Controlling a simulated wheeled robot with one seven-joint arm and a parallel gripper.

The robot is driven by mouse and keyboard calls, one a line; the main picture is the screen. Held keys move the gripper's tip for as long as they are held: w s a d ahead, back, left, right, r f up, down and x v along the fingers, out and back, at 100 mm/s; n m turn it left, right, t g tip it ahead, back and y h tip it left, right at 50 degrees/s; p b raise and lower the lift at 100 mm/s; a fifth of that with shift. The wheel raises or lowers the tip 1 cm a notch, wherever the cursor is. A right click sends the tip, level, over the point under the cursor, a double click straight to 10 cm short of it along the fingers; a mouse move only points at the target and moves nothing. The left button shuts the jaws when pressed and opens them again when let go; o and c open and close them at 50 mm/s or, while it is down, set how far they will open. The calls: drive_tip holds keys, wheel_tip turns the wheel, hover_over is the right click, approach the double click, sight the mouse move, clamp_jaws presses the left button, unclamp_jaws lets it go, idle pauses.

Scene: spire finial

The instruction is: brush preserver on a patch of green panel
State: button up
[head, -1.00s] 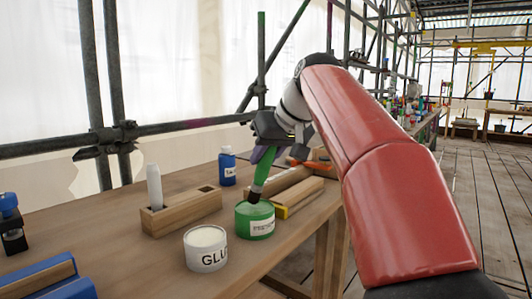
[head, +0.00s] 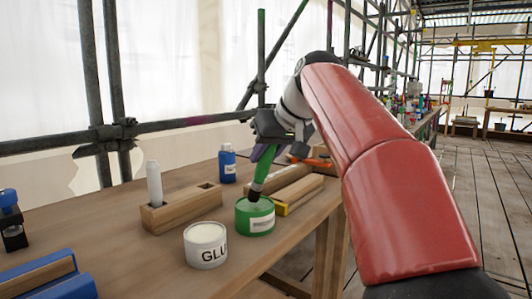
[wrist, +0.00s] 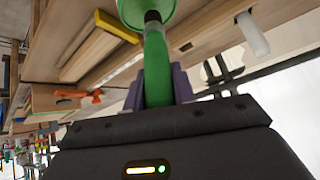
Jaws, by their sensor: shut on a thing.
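My gripper (head: 265,151) is shut on the green handle of a brush (head: 262,172), which tilts with its dark head downward. In the wrist view the brush (wrist: 157,75) runs between the purple jaws. The brush head meets the top of a green pot (head: 255,222) with a white label, on the bench. The pot (wrist: 147,8) also shows at the top edge of the wrist view. How deep the bristles sit is hidden. I cannot make out a green panel for certain.
A white GLUE pot (head: 206,246) stands left of the green pot. A wooden block (head: 181,213) holds a white stick. A blue bottle (head: 227,164) stands behind. Wooden pieces (head: 299,192) lie to the right, near the edge of the bench (head: 130,262).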

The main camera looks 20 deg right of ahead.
drive_tip(key=shift+f, duration=0.5)
idle(1.0)
wheel_tip(320, 180, up, 3)
drive_tip(key=shift+f+p, duration=0.1)
drive_tip(key=shift+p, duration=1.05)
drive_tip(key=shift+r, duration=2.15)
